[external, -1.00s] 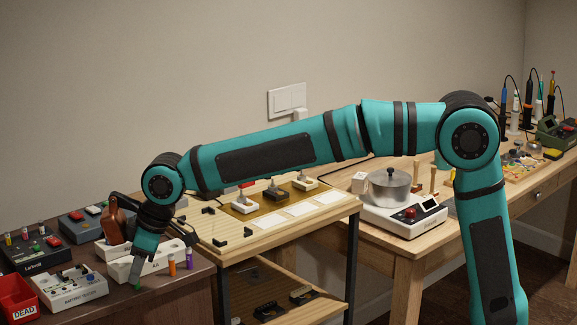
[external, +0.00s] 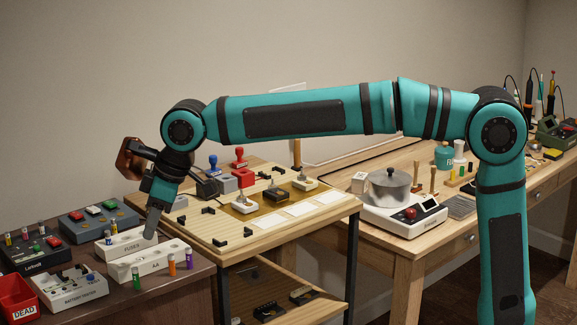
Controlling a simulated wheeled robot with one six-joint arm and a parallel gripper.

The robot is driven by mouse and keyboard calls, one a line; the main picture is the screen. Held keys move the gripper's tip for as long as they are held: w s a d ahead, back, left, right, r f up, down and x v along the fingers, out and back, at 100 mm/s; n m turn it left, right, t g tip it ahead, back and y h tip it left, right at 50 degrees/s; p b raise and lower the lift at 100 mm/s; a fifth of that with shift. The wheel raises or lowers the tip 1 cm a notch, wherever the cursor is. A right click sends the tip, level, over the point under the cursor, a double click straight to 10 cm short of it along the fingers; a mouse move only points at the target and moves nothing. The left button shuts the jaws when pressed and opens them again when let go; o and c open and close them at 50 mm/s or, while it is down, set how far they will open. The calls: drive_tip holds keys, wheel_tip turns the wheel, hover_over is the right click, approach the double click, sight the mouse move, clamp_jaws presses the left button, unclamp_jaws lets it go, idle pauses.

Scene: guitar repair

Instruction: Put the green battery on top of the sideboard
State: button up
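The green battery (external: 137,278) stands upright on the dark brown sideboard (external: 185,302), near its front edge and in front of the white AA tray (external: 130,270). Nothing touches it. My gripper (external: 150,234) is up and behind the battery, over the white trays, pointing down. It is clear of the battery and holds nothing that I can see. Its fingers are seen nearly edge-on, so the gap between them is hidden.
An orange battery (external: 172,266) and a purple battery (external: 189,259) stand to the right of the green one. A battery tester (external: 72,290) and a red DEAD bin (external: 17,301) are to the left. A wooden bench (external: 225,245) adjoins on the right.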

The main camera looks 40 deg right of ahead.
drive_tip(key=s+d+r+m+t, duration=0.1)
drive_tip(key=d+r+m+t, duration=0.15)
drive_tip(key=d, duration=0.75)
drive_tip(key=s+d+r+m+t+y, duration=0.15)
drive_tip(key=d+r, duration=0.25)
drive_tip(key=d, duration=0.5)
drive_tip(key=s+d+r+m+t+h, duration=0.1)
drive_tip(key=d+r+t, duration=0.25)
drive_tip(key=d, duration=0.65)
drive_tip(key=s+d+m+t+h, duration=0.4)
drive_tip(key=s+d+t, duration=0.3)
drive_tip(key=s+d, duration=1.1)
drive_tip(key=d+m, duration=0.1)
drive_tip(key=d, duration=0.2)
drive_tip(key=shift+s+d+r, duration=0.15)
drive_tip(key=shift+s+r, duration=0.1)
drive_tip(key=shift+r, duration=0.1)
